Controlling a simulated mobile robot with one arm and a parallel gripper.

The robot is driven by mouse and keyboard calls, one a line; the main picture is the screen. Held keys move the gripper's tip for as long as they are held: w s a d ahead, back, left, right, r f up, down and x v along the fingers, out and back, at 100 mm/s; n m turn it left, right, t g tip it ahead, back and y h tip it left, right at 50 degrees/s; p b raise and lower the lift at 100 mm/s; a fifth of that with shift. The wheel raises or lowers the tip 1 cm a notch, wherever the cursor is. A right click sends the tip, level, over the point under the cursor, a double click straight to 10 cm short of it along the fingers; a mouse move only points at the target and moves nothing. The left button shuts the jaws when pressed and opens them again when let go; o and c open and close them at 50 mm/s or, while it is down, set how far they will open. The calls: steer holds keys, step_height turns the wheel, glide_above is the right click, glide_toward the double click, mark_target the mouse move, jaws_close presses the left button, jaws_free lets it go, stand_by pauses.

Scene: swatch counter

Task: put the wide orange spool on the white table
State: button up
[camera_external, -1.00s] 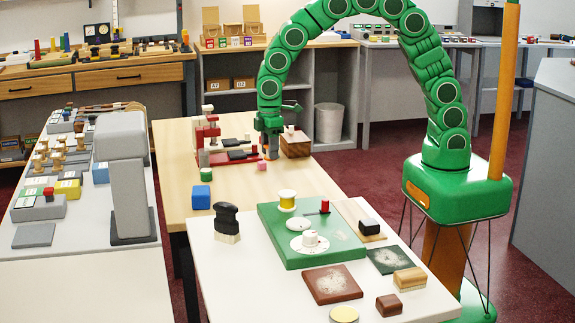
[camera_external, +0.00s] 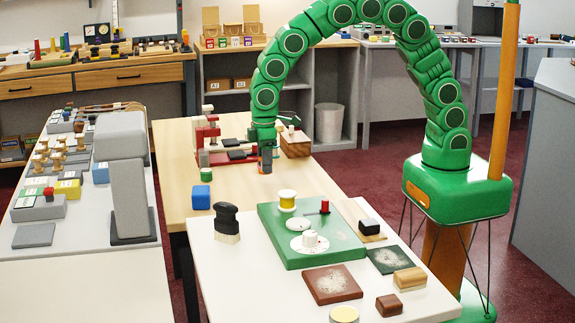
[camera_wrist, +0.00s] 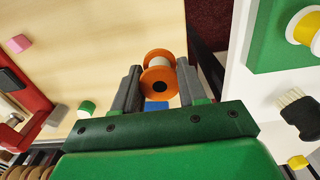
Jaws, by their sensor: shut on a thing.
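The wide orange spool (camera_wrist: 158,57) has orange flanges, a pale middle and a dark hole in its end. It sits between the fingers of my gripper (camera_wrist: 160,85), which is shut on it. In the external view my gripper (camera_external: 265,158) points down over the wooden table, and a bit of orange shows at its fingertips. I cannot tell whether the spool touches the wood. The white table (camera_external: 235,275) stands nearer the camera; its edge also shows at the right of the wrist view (camera_wrist: 240,90).
On the wooden table (camera_external: 172,150) are a blue block (camera_external: 201,197), a green spool (camera_external: 204,158), a red stand (camera_external: 200,132) and a brown box (camera_external: 295,145). The white table holds a green board (camera_external: 275,235) and a black brush (camera_external: 227,222). Its front left is clear.

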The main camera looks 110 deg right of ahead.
step_height(320, 180, up, 13)
steer(key=s+a+n, duration=0.2)
steer(key=a+n, duration=0.1)
steer(key=a, duration=1.1)
steer(key=s+a+n, duration=0.2)
steer(key=a, duration=1.3)
glide_above(263, 253)
steer(key=shift+s+d+f, duration=0.1)
steer(key=shift+f, duration=9)
steer(key=shift+f, duration=0.15)
steer(key=o, duration=0.8)
